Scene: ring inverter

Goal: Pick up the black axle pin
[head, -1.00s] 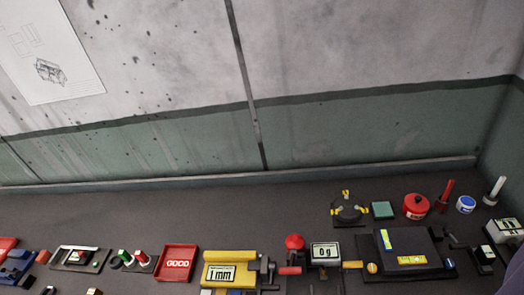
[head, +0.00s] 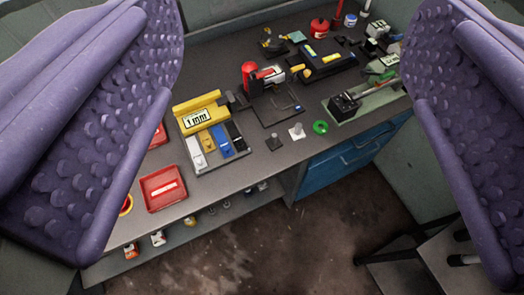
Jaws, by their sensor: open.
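My gripper (head: 292,130) shows as two large purple, bumpy fingers at the left and right edges of the head view. They are wide apart with nothing between them but the view of the bench beyond. I cannot pick out the black axle pin with certainty. A small dark square base with a short upright post (head: 274,142) stands near the bench's front edge. A white square base with a grey post (head: 297,131) is just right of it. A black flat plate (head: 272,108) with thin parts on it lies behind them.
The grey workbench (head: 225,178) holds a yellow "1 mm" unit (head: 200,108) with coloured pieces, a red tray (head: 163,188), a green ring (head: 320,127) and a black box (head: 345,104). Blue drawers (head: 350,155) are below. A dark stand (head: 410,265) is at lower right.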

